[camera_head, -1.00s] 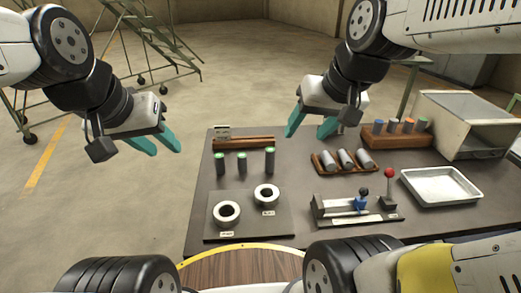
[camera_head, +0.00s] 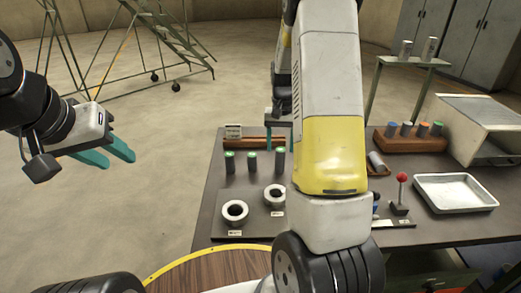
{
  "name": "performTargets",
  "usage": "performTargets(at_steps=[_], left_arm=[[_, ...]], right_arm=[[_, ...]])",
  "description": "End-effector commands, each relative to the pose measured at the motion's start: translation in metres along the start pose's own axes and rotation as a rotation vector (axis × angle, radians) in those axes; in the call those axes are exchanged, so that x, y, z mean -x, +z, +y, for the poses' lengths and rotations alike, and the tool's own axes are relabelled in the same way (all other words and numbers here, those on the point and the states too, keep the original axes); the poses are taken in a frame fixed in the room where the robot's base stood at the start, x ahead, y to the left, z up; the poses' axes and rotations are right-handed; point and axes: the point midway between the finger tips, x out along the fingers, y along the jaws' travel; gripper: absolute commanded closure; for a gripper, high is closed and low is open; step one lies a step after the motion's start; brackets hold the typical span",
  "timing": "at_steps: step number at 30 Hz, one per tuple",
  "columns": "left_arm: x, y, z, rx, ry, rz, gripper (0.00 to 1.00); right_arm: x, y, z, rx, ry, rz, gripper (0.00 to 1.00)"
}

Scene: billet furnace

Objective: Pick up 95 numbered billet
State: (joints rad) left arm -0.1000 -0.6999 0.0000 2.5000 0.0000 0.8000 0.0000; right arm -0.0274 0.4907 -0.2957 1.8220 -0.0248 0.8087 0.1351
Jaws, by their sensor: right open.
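Three dark upright billets with green tops stand in a row on the dark table: a left one (camera_head: 229,166), a middle one (camera_head: 252,164) and a right one (camera_head: 280,162). No number 95 is legible on any of them. My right gripper (camera_head: 280,138) is open at the back of the table, beyond the right green-topped billet. My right arm partly hides it. A grey billet (camera_head: 377,163) lies in a cradle mostly hidden behind my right arm. My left gripper (camera_head: 107,156) is open and empty over the floor, left of the table.
Two white rings, left (camera_head: 235,212) and right (camera_head: 275,195), sit at the front. A wooden rack (camera_head: 410,144) holds several colour-topped cylinders. A metal tray (camera_head: 454,193), red-knobbed lever (camera_head: 402,180) and open metal box (camera_head: 488,130) stand right. A shelf (camera_head: 412,62) holds two grey cylinders.

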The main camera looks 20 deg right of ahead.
Motion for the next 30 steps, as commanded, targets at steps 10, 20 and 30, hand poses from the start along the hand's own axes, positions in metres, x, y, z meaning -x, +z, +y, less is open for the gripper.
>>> performTargets(at_steps=[10,20,30], left_arm=[[0.000,0.000,0.000,0.000,0.000,0.000,0.64],[0.000,0.000,0.000,0.000,0.000,0.000,0.64],[0.000,0.000,0.000,0.000,0.000,0.000,0.64]], right_arm=[[-0.041,0.004,0.001,0.001,0.001,-0.005,0.43],[-0.076,0.005,0.002,0.000,0.000,-0.002,0.43],[-0.076,0.005,0.002,0.000,0.000,-0.001,0.71]])
